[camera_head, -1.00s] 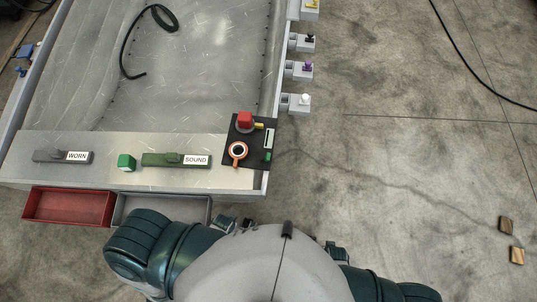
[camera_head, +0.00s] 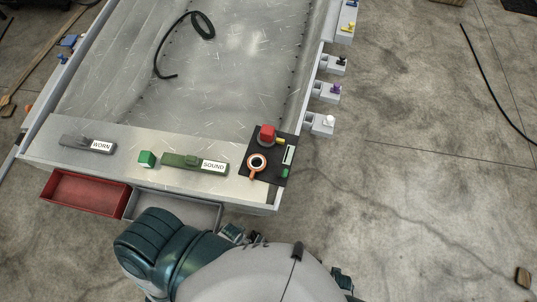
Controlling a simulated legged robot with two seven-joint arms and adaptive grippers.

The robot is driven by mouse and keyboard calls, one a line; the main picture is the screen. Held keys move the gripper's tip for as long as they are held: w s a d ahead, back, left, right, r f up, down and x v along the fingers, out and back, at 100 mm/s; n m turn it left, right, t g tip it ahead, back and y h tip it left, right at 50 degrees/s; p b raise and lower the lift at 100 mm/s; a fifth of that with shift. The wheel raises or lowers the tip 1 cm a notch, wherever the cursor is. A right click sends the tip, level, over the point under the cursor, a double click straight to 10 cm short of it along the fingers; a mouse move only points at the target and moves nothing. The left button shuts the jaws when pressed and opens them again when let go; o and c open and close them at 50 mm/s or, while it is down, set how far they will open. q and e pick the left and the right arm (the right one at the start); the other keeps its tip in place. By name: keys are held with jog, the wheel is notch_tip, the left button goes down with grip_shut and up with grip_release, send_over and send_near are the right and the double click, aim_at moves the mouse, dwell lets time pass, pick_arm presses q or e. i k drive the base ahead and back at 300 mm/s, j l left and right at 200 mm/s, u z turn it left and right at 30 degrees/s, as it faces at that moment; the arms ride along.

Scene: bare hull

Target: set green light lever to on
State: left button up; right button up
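No lever marked as the green light lever can be made out. A narrow pale piece with a green end (camera_head: 285,173) lies on the black mat (camera_head: 271,177) at the right front corner of the hull's ledge; whether it is a lever is too small to tell. Levers on grey mounts stick out along the hull's right side: a white one (camera_head: 328,121), a purple one (camera_head: 335,88), a black one (camera_head: 341,61) and a yellow one (camera_head: 348,27). None of these looks green.
Red (camera_head: 85,192) and grey (camera_head: 176,212) trays sit in front. Right floor is mostly clear.

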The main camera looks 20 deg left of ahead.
aim_at(284, 173)
jog(key=k+l, duration=0.15)
jog(key=l, duration=0.25)
jog(key=k+l, duration=0.2)
jog(key=l, duration=0.2)
jog(key=k+l, duration=0.15)
jog(key=l, duration=0.25)
